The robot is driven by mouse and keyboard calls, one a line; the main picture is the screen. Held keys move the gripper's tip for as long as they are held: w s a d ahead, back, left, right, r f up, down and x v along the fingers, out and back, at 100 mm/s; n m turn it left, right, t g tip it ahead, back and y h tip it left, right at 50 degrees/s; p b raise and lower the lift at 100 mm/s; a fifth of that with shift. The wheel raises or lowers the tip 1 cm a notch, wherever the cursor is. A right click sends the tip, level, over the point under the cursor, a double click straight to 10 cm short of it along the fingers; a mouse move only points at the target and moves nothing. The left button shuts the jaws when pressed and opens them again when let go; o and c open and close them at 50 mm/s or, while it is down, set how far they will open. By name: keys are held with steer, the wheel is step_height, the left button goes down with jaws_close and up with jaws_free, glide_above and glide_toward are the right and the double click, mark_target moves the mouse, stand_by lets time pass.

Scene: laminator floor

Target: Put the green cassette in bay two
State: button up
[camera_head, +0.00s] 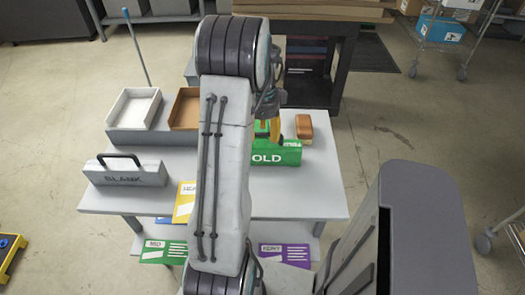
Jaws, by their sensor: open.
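The green cassette (287,156) lies on the grey table right of my arm, with white letters "OLD" showing; its left part is hidden behind the arm. My gripper (271,126) is open, just above and behind the cassette's visible part, partly hidden by my arm. I cannot tell if it touches the cassette. A grey cassette (125,173) marked "BLANK", with a black handle, lies at the table's front left. I cannot make out which place is bay two.
A white tray (134,107) and a brown tray (186,108) stand at the table's back left. A brown block (304,128) sits behind the green cassette. Yellow (184,203), green (163,252) and purple (286,253) cards show near the front. The table's right front is clear.

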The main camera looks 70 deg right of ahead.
steer(key=shift+f, duration=0.5)
steer(key=shift+o, duration=0.2)
jaws_close()
